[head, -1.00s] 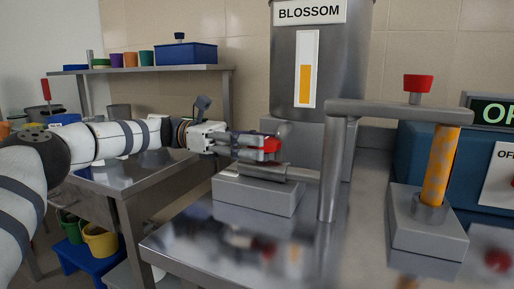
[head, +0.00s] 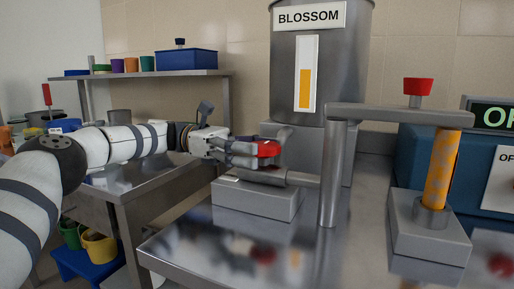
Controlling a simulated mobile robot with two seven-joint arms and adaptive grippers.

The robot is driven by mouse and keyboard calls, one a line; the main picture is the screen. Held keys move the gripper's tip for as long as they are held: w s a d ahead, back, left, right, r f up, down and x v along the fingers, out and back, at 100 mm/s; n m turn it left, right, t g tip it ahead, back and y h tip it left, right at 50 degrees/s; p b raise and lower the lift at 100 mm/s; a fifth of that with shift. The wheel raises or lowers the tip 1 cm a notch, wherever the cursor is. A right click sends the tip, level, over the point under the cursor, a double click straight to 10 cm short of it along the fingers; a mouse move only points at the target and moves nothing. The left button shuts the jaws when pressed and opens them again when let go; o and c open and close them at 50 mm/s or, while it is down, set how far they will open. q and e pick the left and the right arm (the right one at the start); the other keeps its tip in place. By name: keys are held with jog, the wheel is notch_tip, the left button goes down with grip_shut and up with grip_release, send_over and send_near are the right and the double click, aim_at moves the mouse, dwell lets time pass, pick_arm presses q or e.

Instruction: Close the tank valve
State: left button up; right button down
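The tank valve sits on a grey block (head: 256,198) on the steel bench, with a metal pipe (head: 290,178) running right. Its red handle (head: 268,149) is above the block, in front of the tank (head: 345,60) labelled BLOSSOM. My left gripper (head: 257,150) reaches in from the left, its fingers at the red handle and partly overlapping it. Whether the fingers are closed on the handle is not clear. The tank's gauge (head: 304,88) shows an orange column about halfway up. My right gripper is not in view.
A pipe (head: 390,113) crosses to an orange-filled tube (head: 440,170) on a grey block (head: 428,226), with a red knob (head: 418,86) above. A blue control box (head: 415,165) stands at the right. A side table (head: 160,180) is at left. The front bench is clear.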

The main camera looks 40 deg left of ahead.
pick_arm(q)
notch_tip(320, 180, up, 10)
jog(key=shift+r, duration=0.1)
dwell(0.5)
